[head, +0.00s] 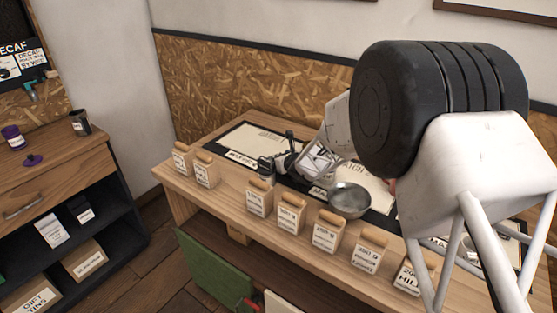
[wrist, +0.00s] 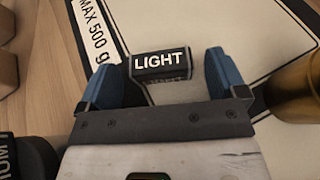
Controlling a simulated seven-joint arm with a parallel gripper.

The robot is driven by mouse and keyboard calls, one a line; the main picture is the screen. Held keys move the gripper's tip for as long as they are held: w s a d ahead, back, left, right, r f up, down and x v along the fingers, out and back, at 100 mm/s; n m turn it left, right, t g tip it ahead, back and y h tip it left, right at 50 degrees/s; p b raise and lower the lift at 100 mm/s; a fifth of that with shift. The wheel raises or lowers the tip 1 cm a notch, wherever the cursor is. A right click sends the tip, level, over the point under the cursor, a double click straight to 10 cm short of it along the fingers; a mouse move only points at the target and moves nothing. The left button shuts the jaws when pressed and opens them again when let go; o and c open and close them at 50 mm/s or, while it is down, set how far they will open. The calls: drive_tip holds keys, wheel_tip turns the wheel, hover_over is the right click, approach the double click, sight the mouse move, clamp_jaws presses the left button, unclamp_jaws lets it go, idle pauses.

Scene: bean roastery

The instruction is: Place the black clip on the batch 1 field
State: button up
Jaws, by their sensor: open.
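A small black block labelled LIGHT (wrist: 160,65) lies on a pale field in the wrist view. I cannot tell whether it is the black clip. My gripper (wrist: 165,80) is open, with its blue fingers on either side of the block, and I see no firm hold. In the head view my gripper (head: 285,163) is low over the table and partly hidden by my own arm. A pale printed field (head: 262,138) lies on the black mat at the back left. Its lettering is too small to read, so I cannot identify the batch 1 field.
Several labelled wooden blocks (head: 289,215) line the table's front edge. A metal bowl (head: 349,200) stands right of my gripper. A dark labelled object (wrist: 10,155) is at the wrist view's lower left, and a brownish round vessel (wrist: 297,90) is at its right.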

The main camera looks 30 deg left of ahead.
drive_tip(key=shift+r, duration=0.15)
drive_tip(key=shift+s+d+r, duration=0.2)
drive_tip(key=shift+d+r, duration=0.1)
drive_tip(key=shift+d, duration=0.25)
drive_tip(key=shift+v, duration=5.4)
drive_tip(key=shift+d+r, duration=0.15)
drive_tip(key=shift+r, duration=0.1)
drive_tip(key=s+d+r+n+g+h, duration=0.1)
drive_tip(key=s+d+r+n, duration=0.3)
drive_tip(key=d+r+n, duration=0.55)
drive_tip(key=s+d+r+n+g+h, duration=0.15)
drive_tip(key=s+d+r, duration=0.4)
drive_tip(key=d, duration=0.95)
drive_tip(key=s+d+r+n+h, duration=0.1)
drive_tip(key=s+d+n+h, duration=0.2)
drive_tip(key=s+d, duration=0.5)
drive_tip(key=s+d+r+n+h, duration=0.2)
drive_tip(key=s+d+n+h, duration=0.2)
drive_tip(key=s+d, duration=0.4)
drive_tip(key=s+d+r+n+h, duration=0.1)
drive_tip(key=s+d+n+h, duration=0.2)
drive_tip(key=s+d, duration=0.5)
drive_tip(key=d+n, duration=0.1)
drive_tip(key=d, duration=1)
drive_tip(key=shift+s+r, duration=0.2)
drive_tip(key=shift+s, duration=0.15)
